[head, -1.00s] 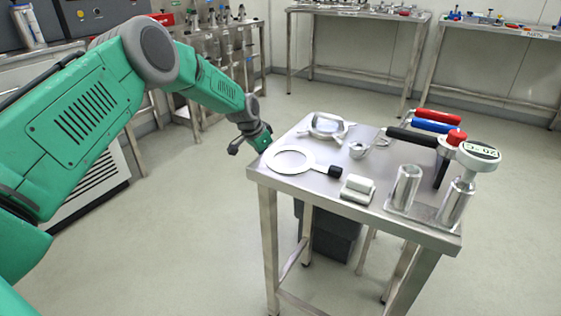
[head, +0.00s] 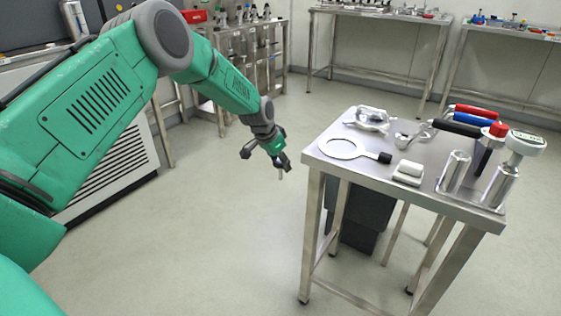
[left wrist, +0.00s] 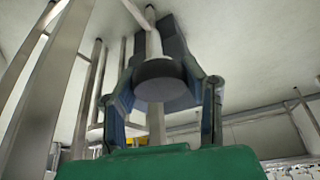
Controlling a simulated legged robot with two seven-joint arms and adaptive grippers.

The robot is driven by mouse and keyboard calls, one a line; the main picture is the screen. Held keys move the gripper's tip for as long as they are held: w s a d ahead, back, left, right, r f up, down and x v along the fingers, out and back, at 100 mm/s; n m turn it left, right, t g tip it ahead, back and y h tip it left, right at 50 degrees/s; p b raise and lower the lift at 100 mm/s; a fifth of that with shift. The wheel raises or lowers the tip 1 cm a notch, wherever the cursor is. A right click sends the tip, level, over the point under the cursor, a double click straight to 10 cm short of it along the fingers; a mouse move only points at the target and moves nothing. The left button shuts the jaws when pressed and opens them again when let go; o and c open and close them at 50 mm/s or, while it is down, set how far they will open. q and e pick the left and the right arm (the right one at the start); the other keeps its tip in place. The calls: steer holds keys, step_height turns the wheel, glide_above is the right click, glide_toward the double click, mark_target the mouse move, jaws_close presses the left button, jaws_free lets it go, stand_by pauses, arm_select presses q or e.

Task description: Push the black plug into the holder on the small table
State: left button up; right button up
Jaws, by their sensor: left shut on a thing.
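My left gripper (head: 281,162) hangs in the air left of the small table (head: 345,174), apart from its edge. In the left wrist view, the gripper (left wrist: 162,95) is shut on a dark round plug (left wrist: 160,80) with a pale metal shaft. In the head view, only a small pale tip shows below the fingers. On the small table's front right, a metal holder has an open upright tube (head: 454,172) and a second tube (head: 498,187). A round-headed gauge piece (head: 525,142) stands at the second tube. My right gripper is not in view.
A dark bin (head: 365,215) stands beneath. The floor left of the table is open.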

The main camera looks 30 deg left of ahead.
arm_select(q)
steer(key=s+d+r+n, duration=0.1)
steer(key=s+d+r, duration=0.2)
steer(key=s+d, duration=0.6)
steer(key=s+d+r+n+y, duration=0.1)
steer(key=s+d+r+n, duration=0.1)
steer(key=s+d, duration=0.7)
steer(key=s+r, duration=0.1)
steer(key=s, duration=0.1)
steer(key=shift+s+d+n, duration=0.3)
steer(key=shift+s+d, duration=0.05)
steer(key=shift+a, duration=0.1)
